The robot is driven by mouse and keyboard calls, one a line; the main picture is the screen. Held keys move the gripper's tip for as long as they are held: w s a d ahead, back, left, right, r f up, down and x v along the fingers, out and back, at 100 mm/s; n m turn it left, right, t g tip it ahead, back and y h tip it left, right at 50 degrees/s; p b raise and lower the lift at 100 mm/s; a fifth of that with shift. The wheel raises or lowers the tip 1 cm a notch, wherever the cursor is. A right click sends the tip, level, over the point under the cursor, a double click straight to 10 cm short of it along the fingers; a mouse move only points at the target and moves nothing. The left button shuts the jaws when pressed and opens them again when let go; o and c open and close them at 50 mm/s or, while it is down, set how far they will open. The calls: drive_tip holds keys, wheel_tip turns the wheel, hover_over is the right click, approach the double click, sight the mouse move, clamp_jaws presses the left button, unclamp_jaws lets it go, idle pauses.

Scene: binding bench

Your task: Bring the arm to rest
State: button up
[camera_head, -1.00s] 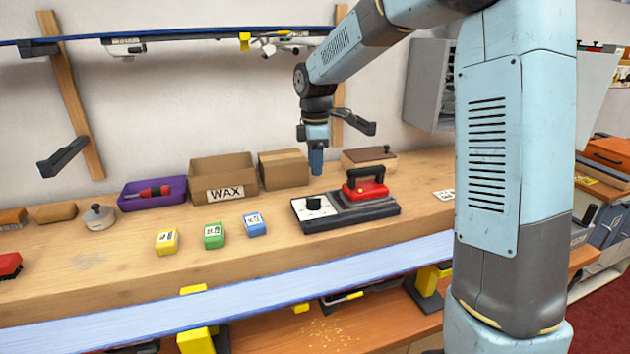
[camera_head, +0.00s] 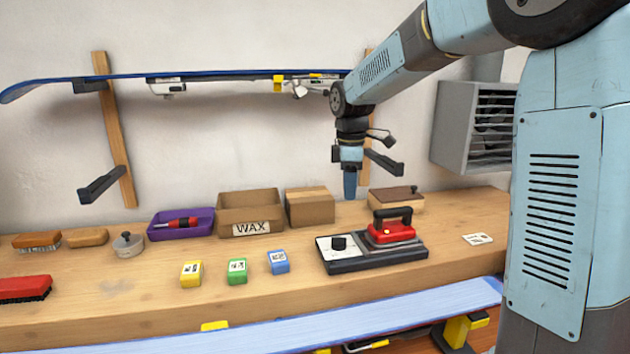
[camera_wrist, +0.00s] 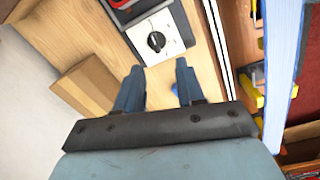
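My gripper (camera_head: 350,185) hangs pointing down above the back of the bench, in front of the wall. In the wrist view my gripper (camera_wrist: 157,85) has its two blue fingers apart, with nothing between them. Below and beyond the fingers in that view is the white dial plate (camera_wrist: 160,40) of the iron's base. The bench (camera_head: 130,310) runs across the head view. My arm reaches in from the upper right.
A red iron (camera_head: 392,232) sits on its dark base right of my gripper. A WAX box (camera_head: 250,215), a closed carton (camera_head: 310,207) and a wooden box (camera_head: 396,199) stand along the back. Yellow (camera_head: 191,274), green (camera_head: 237,271) and blue (camera_head: 278,262) blocks lie in front. A ski (camera_head: 380,315) runs along the front.

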drive_tip(key=s+d+r+m+t, duration=0.1)
drive_tip(key=s+d+m, duration=0.3)
drive_tip(key=s, duration=0.5)
drive_tip(key=s+d+r+m+t, duration=0.1)
drive_tip(key=s+d+m+t, duration=0.1)
drive_tip(key=s+d+m, duration=0.2)
drive_tip(key=s+d+r+m+t, duration=0.1)
drive_tip(key=s+d+m, duration=0.3)
drive_tip(key=s+m, duration=0.5)
drive_tip(key=shift+s+d+t, duration=0.2)
drive_tip(key=shift+s+t, duration=0.3)
drive_tip(key=shift+s, duration=3.1)
